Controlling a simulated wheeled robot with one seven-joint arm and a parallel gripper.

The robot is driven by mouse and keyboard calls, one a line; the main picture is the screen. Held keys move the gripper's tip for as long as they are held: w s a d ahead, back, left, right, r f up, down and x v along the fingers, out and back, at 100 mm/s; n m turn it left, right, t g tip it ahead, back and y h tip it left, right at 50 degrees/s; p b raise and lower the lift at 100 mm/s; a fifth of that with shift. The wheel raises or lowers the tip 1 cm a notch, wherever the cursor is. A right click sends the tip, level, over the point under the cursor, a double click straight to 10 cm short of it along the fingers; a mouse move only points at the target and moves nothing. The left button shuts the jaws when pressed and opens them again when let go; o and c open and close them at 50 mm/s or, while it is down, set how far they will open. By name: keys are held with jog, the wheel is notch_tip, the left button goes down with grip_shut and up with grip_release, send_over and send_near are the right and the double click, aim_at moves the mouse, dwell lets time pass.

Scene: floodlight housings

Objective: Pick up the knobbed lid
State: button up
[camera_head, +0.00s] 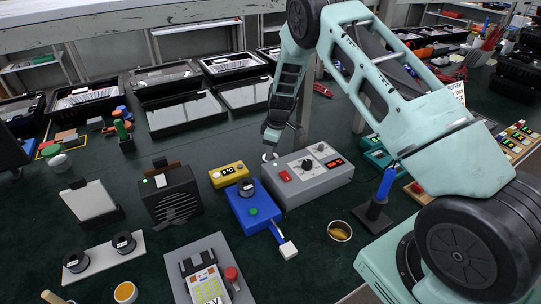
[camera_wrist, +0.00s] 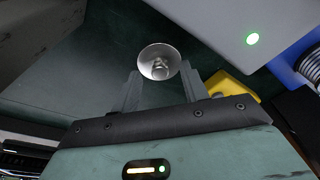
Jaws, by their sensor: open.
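The knobbed lid (camera_wrist: 158,62) is a small round metallic disc with a knob at its middle, in the wrist view. In the head view it is a small pale shape (camera_head: 270,157) beside the grey control box, partly hidden. My gripper (camera_wrist: 160,78) is open, with one finger on each side of the lid's near edge. The lid lies at and just beyond the fingertips; I cannot tell whether they touch it. In the head view my gripper (camera_head: 275,137) points down just above the lid.
The grey control box (camera_head: 312,184) with knobs stands close to the right of the lid. A yellow box (camera_head: 229,176) and a blue box (camera_head: 252,207) stand nearby in front. Black trays (camera_head: 185,131) lie behind to the left. The dark green bench is bare just left of the lid.

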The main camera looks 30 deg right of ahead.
jog(key=shift+f, duration=0.45)
grip_shut()
jog(key=shift+r, duration=0.15)
